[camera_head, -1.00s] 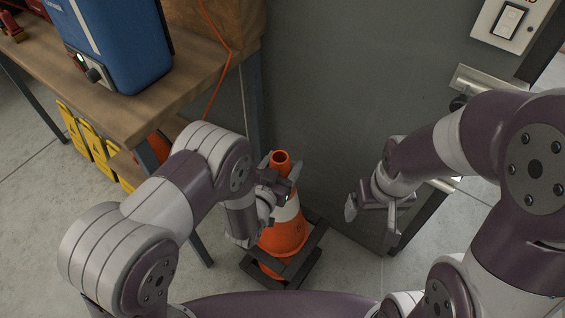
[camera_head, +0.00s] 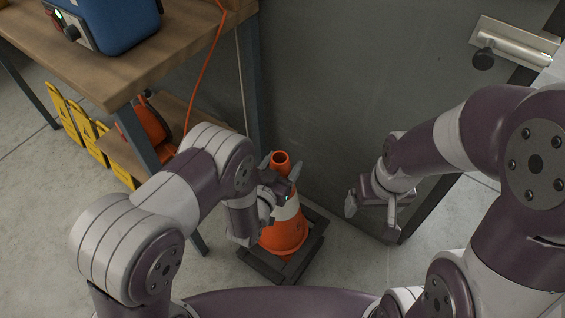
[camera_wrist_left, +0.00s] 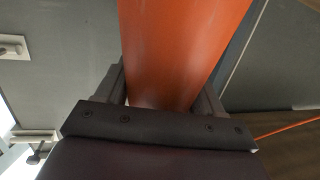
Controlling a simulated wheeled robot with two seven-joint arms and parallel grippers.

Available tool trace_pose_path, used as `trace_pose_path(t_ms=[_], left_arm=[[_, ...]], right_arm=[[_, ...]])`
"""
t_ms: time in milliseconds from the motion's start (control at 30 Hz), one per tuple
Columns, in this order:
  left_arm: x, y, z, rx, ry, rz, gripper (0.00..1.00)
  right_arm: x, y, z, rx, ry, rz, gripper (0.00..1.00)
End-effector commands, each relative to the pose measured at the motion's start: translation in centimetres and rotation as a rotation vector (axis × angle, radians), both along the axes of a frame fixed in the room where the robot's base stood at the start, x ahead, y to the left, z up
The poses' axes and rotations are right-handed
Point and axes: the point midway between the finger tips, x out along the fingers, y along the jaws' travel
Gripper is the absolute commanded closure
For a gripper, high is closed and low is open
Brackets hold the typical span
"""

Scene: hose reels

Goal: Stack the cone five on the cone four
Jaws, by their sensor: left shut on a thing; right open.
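An orange cone (camera_head: 285,236) with a pale band and a dark square base (camera_head: 307,257) stands roughly upright below the middle of the head view. My left gripper (camera_head: 280,173) is shut on this cone near its top, one finger on each side. The cone's orange side (camera_wrist_left: 180,45) fills the middle of the left wrist view between the fingers. More dark base edges show low around it, so a second cone may be under it; I cannot tell whether they touch. No cone numbers are readable. My right gripper (camera_head: 372,209) is open and empty, right of the cone.
A wooden workbench (camera_head: 150,75) with a blue box (camera_head: 112,22) stands at the left. Yellow signs (camera_head: 88,135) and an orange reel (camera_head: 150,128) are beneath it. A grey panel (camera_head: 330,90) rises close behind the cone. Bare floor lies at the lower left.

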Motion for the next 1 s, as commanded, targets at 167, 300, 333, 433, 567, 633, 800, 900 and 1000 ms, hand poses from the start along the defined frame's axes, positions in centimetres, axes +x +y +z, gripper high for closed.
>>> trace_pose_path(t_ms=[167, 300, 333, 433, 567, 633, 800, 900, 1000], left_arm=[[0.1, -0.1, -2.3, -0.003, -0.006, 0.0, 1.0], [0.1, -0.1, -3.9, -0.003, -0.006, 0.0, 1.0], [0.1, -0.1, -4.3, -0.003, -0.006, 0.0, 1.0], [0.1, -0.1, -5.4, -0.003, -0.006, 0.0, 1.0], [0.1, 0.0, -6.9, -0.002, -0.005, 0.0, 1.0], [0.1, 0.0, -7.7, -0.002, -0.005, 0.0, 1.0], [0.1, -0.1, -9.6, -0.003, -0.006, 0.0, 1.0], [0.1, -0.1, -10.4, -0.002, -0.005, 0.0, 1.0], [0.1, -0.1, -11.1, -0.002, -0.005, 0.0, 1.0]], right_arm=[[0.0, 0.0, -2.2, 0.0, 0.0, 0.0, 0.16], [0.0, 0.0, -3.5, 0.0, 0.0, 0.0, 0.16], [0.0, 0.0, -3.8, 0.0, 0.0, 0.0, 0.16], [0.0, 0.0, -4.7, 0.0, 0.0, 0.0, 0.16], [0.0, 0.0, -6.0, 0.0, 0.0, 0.0, 0.16], [0.0, 0.0, -6.6, 0.0, 0.0, 0.0, 0.16], [0.0, 0.0, -8.1, 0.0, 0.0, 0.0, 0.16], [0.0, 0.0, -8.8, 0.0, 0.0, 0.0, 0.16], [0.0, 0.0, -9.3, 0.0, 0.0, 0.0, 0.16]])
